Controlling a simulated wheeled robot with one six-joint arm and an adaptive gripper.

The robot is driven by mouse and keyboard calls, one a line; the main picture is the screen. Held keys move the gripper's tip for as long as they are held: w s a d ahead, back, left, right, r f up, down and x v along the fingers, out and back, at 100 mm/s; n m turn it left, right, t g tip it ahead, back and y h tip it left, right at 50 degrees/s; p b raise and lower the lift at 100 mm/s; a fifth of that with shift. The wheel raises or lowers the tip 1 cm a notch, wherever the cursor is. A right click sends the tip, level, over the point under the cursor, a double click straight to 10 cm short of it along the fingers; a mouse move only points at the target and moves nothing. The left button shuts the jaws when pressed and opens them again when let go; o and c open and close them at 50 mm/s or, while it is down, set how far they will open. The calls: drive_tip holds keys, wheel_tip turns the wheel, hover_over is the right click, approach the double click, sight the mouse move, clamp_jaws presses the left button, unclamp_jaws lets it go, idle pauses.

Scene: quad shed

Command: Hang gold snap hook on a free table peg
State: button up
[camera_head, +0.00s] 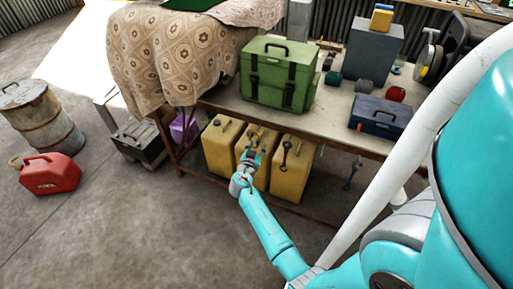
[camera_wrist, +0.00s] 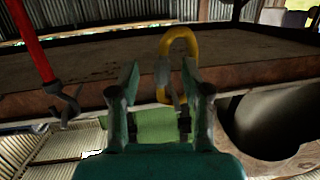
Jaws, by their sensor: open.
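The gold snap hook (camera_wrist: 180,40) is at the brown front edge of the table (camera_wrist: 70,95), in the wrist view, which looks upside down. A grey part, perhaps a peg, meets it at the edge; contact is unclear. In the head view my gripper (camera_head: 250,155) is at the table edge near the hook (camera_head: 258,135), in front of the yellow cans. A red hanging item (camera_wrist: 32,45) is at a grey peg (camera_wrist: 65,103) to the left.
The table holds a green case (camera_head: 278,75) and a blue toolbox (camera_head: 380,117). Yellow jerrycans (camera_head: 220,148) stand under the edge. A red fuel can (camera_head: 50,174) stands on open floor at left.

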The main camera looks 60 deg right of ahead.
drive_tip(key=v, duration=1.2)
drive_tip(key=s+a+f+n+t+y, duration=0.3)
drive_tip(key=s+a+n+y, duration=0.25)
drive_tip(key=a, duration=0.65)
drive_tip(key=s+a+f+n+t+y, duration=0.4)
drive_tip(key=s+a, duration=0.3)
drive_tip(key=a, duration=0.4)
drive_tip(key=s+a+r+n+t+y, duration=0.2)
drive_tip(key=s+a+r, duration=0.3)
drive_tip(key=r, duration=0.5)
drive_tip(key=s+a+r+n+t+y, duration=0.2)
drive_tip(key=s+a+r, duration=0.4)
drive_tip(key=s+r, duration=0.4)
drive_tip(key=shift+r+n+y, duration=0.3)
drive_tip(key=shift+n+y, duration=0.55)
drive_tip(key=shift+n, duration=0.2)
drive_tip(key=shift+a, duration=0.15)
